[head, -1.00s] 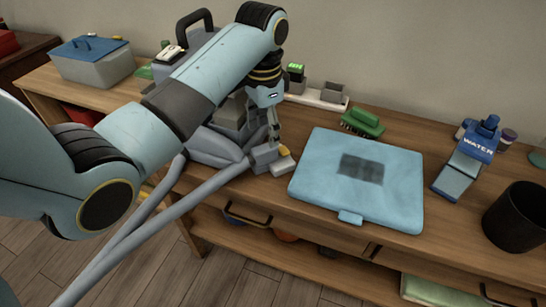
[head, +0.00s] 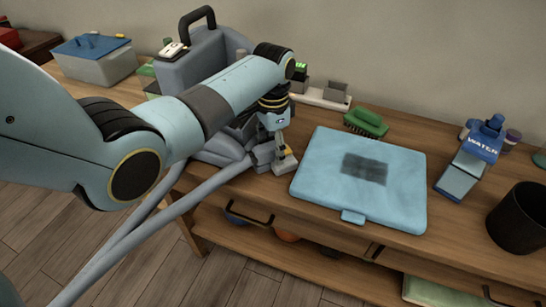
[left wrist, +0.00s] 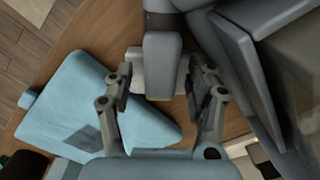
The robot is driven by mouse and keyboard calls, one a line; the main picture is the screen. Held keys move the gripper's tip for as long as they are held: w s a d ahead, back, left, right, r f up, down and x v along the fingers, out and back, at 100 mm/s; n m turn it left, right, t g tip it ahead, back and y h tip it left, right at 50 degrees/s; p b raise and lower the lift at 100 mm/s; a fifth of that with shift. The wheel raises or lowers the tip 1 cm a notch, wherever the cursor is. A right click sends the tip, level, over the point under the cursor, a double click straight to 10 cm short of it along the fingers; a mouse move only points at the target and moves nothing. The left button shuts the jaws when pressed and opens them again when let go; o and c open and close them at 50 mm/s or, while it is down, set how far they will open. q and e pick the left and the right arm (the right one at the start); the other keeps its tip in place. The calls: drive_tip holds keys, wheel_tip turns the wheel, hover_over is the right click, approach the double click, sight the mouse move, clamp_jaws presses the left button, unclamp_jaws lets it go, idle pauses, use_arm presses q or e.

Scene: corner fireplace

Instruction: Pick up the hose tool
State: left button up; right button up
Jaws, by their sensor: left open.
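The hose tool (head: 262,154) is a grey tube end with a pale head (head: 286,162), lying at the table's front edge, left of a blue cloth-like pad. My left gripper (head: 275,146) is directly over it, pointing down, and partly hides it. In the left wrist view the hose tool (left wrist: 163,48) runs from the top edge down between the two fingers. The left gripper (left wrist: 160,72) is open, with a finger on each side of the tool and visible gaps. I cannot tell its exact height above it. My right gripper is not in view.
A grey cleaner machine (head: 190,75) with a black handle stands behind my arm. The blue pad (head: 325,190) lies right of the tool. A grey hose (head: 165,225) slants to the lower left.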

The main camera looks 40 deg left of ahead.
sight(273, 143)
use_arm(q)
drive_tip(key=shift+f, duration=0.45)
drive_tip(key=shift+c, duration=0.4)
clamp_jaws()
drive_tip(key=shift+r, duration=0.15)
wheel_tip(273, 143, up, 4)
drive_tip(key=shift+w+f+p, duration=0.1)
drive_tip(key=shift+p, duration=0.2)
drive_tip(key=d+r, duration=0.7)
drive_tip(key=d, duration=0.4)
drive_tip(key=shift+d, duration=0.35)
